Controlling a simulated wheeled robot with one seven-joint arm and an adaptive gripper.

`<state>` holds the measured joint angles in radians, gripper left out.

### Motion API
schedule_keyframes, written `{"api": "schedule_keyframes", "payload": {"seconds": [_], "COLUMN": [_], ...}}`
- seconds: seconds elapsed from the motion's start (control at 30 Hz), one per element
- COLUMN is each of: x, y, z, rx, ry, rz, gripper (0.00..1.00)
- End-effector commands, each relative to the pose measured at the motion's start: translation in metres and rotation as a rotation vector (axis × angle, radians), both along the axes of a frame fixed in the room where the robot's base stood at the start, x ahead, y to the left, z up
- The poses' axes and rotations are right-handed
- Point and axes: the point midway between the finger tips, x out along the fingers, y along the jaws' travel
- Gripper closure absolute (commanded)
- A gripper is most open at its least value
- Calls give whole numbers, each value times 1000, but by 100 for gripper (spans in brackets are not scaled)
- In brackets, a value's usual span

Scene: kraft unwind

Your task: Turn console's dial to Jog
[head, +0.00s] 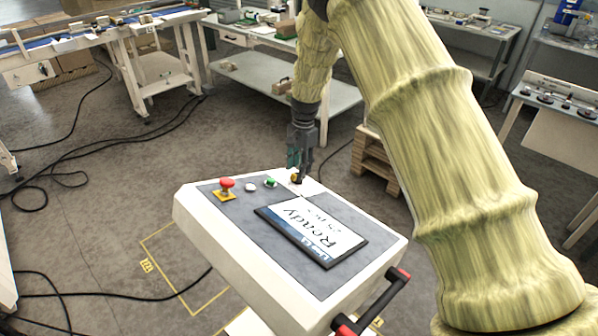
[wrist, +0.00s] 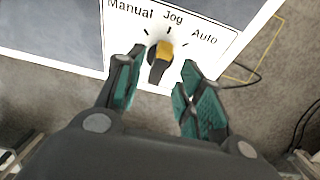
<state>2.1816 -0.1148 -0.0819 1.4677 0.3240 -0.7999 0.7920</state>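The console (head: 240,262) is a white box with a grey sloped top. Its dial (head: 296,178) sits at the far edge of the top. In the wrist view the dial (wrist: 161,62) is a black knob with a yellow end, on a white plate (wrist: 215,30) marked Manual, Jog and Auto. The yellow end points up toward the Jog mark. My gripper (wrist: 158,78) is open, one teal-padded finger on each side of the dial, with gaps visible. In the head view my gripper (head: 300,163) points down at the dial and partly hides it.
The console also bears a red mushroom button (head: 227,184), a white button (head: 250,187), a green button (head: 270,182) and a screen (head: 312,230) reading Ready. A black-and-red handle (head: 378,303) is at its near right. Benches stand behind; cables cross the floor at left.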

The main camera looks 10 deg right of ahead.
Motion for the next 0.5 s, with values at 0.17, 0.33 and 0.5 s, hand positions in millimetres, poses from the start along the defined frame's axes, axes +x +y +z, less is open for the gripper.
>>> {"api": "schedule_keyframes", "payload": {"seconds": [0.17, 0.33, 0.5], "x": [3, 5, 6], "y": [-3, -5, -7], "z": [35, 62, 79], "rx": [-1, 0, 1], "ry": [-3, -4, -3], "rz": [1, 1, 1], "gripper": [62, 62, 62]}}
